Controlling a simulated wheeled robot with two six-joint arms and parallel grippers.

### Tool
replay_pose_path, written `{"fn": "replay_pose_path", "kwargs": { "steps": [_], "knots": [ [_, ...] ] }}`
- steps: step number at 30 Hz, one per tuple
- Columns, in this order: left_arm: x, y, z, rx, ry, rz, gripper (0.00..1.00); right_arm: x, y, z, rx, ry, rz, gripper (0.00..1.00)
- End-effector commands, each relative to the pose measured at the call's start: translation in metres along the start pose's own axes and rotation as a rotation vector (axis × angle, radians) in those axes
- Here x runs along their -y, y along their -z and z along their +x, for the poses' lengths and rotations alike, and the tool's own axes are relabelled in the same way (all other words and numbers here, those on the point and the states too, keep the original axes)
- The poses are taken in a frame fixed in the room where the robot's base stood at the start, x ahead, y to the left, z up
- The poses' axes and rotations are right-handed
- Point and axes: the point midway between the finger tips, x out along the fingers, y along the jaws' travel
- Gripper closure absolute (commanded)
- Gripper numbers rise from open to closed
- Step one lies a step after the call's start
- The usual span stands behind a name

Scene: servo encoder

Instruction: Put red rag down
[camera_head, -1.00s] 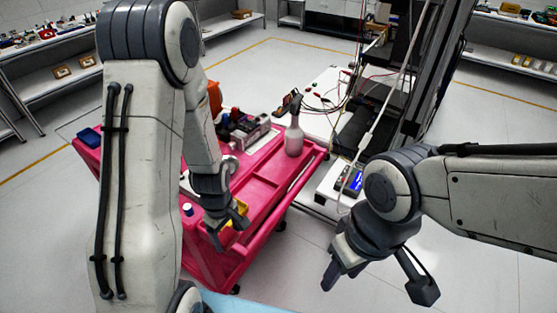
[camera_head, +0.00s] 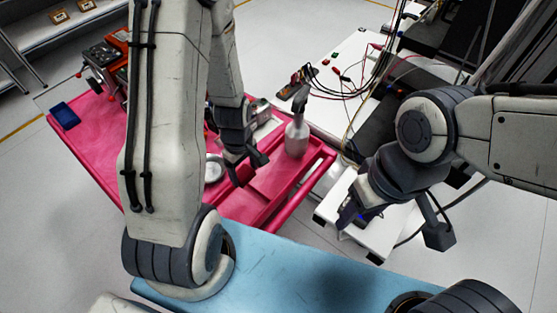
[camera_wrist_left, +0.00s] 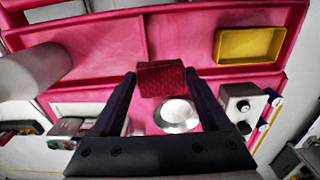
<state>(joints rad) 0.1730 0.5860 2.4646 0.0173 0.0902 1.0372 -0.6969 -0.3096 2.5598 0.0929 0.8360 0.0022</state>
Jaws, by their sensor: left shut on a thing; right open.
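The red rag (camera_wrist_left: 162,79) is between the fingertips of my left gripper (camera_wrist_left: 160,74), which is shut on it. It shows as a small dark red textured block in the left wrist view. I cannot tell whether the rag touches the cart. My right gripper (camera_head: 392,226) is open and empty, right of the cart near a white box.
A round metal dish (camera_wrist_left: 177,115) and a yellow tray (camera_wrist_left: 249,45) lie on the cart near the rag. A blue bin (camera_head: 65,115) sits at the cart's left end. A white table with cables (camera_head: 345,75) stands behind. The pink compartment left of the yellow tray looks clear.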

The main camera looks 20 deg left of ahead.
Motion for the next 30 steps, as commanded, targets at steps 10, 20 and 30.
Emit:
{"fn": "replay_pose_path", "kwargs": {
  "steps": [10, 20, 30],
  "knots": [
    [-0.068, -0.007, 0.038, 0.001, 0.002, 0.008, 0.82, 0.002, 0.001, -0.023, 0.0, 0.0, 0.0, 0.5],
    [-0.115, -0.011, 0.068, 0.0, 0.001, 0.007, 0.82, 0.003, 0.002, -0.036, 0.0, 0.0, -0.002, 0.5],
    [-0.116, -0.01, 0.103, 0.001, 0.002, 0.004, 0.82, 0.004, 0.003, -0.052, 0.0, 0.0, -0.005, 0.5]
  ]
}}
